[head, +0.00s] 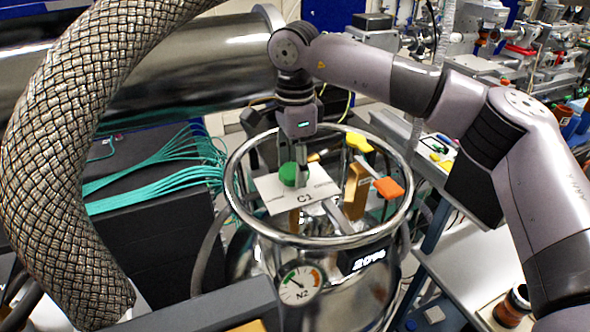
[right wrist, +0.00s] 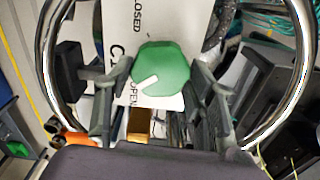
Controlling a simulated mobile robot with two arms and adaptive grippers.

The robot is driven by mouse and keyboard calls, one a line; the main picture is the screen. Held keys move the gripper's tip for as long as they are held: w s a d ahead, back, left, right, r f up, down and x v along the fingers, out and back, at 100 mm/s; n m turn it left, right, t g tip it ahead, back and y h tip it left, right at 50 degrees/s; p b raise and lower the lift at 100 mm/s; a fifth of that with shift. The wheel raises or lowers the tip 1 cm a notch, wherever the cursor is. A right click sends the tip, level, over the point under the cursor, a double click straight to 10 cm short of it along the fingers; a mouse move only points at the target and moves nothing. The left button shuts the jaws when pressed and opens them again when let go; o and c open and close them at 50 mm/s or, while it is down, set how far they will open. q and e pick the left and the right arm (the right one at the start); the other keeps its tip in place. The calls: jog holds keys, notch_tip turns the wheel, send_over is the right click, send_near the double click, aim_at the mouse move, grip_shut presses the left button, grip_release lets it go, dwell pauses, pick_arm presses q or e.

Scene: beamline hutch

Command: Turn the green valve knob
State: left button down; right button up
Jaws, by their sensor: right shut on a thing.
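The green valve knob (head: 293,174) sits over a white card marked C1 (head: 318,186), inside the metal ring on top of a steel vessel. My right gripper (head: 291,163) comes down on it from above, with its fingers at the knob's sides. In the right wrist view the green knob (right wrist: 162,72) lies between the two fingers (right wrist: 165,85), and a white mark on it points to the lower left. The card below reads CLOSED and OPEN, partly hidden by the knob. My left gripper does not show.
The steel ring (head: 399,221) surrounds the knob. Yellow (head: 359,142) and orange (head: 389,188) handles stand to its right inside the ring. A thick braided hose (head: 55,170) arches at the left. An N2 gauge (head: 299,284) is on the vessel's front.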

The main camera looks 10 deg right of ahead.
jog(key=m+b, duration=0.2)
jog(key=m, duration=0.2)
jog(key=shift+f+m, duration=0.1)
jog(key=shift+m, duration=0.2)
jog(key=m+b, duration=0.2)
jog(key=m, duration=0.2)
jog(key=shift+m, duration=0.3)
jog(key=m+b, duration=0.1)
jog(key=m, duration=0.4)
jog(key=shift+b, duration=0.35)
jog(key=m+b, duration=0.1)
jog(key=m, duration=0.4)
jog(key=shift+s+a, duration=0.1)
jog(key=shift+r, duration=0.2)
jog(key=o, duration=1.2)
jog(key=shift+c, duration=0.2)
jog(key=shift+f, duration=0.1)
